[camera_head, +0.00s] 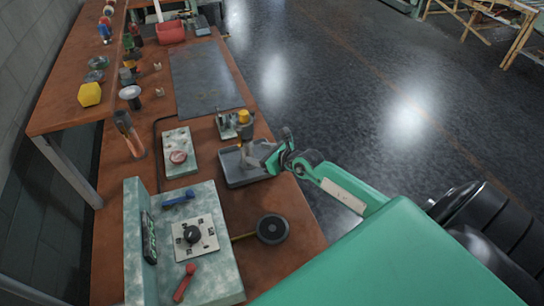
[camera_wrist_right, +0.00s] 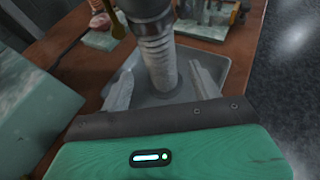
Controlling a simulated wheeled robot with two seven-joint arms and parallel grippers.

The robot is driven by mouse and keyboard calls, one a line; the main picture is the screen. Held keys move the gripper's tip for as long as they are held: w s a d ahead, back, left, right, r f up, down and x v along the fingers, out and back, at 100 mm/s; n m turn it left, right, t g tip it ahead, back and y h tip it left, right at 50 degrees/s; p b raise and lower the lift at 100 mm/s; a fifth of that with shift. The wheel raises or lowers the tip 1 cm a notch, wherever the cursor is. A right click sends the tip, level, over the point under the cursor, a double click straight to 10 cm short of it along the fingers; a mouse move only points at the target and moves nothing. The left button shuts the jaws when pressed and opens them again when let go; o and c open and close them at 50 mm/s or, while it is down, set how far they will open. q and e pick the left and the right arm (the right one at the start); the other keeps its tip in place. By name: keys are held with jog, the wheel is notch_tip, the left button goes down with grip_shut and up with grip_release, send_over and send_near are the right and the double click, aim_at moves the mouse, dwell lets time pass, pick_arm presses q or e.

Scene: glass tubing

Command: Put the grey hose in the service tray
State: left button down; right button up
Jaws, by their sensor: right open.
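The grey hose (camera_wrist_right: 160,60), ribbed with a darker smooth end, shows large in the right wrist view. It stands roughly upright in or over the grey service tray (camera_wrist_right: 228,70), its lower end inside the tray's outline. In the head view the tray (camera_head: 247,181) is at the table's right edge, with a small pale part of the hose (camera_head: 245,153) showing. My right gripper (camera_head: 262,158) is over the tray's right side. In the wrist view its fingers (camera_wrist_right: 162,88) are apart, one on each side of the hose. Contact with the tray floor is hard to tell. My left gripper is not in view.
A fixture with a yellow-topped part (camera_head: 244,117) stands just behind the tray. A green panel block (camera_head: 195,270) and a dark round disc (camera_head: 272,229) are nearer. A dark mat (camera_head: 207,75) lies bare farther back.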

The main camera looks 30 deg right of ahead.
jog(key=shift+b+v, duration=0.45)
jog(key=shift+v, duration=2.4)
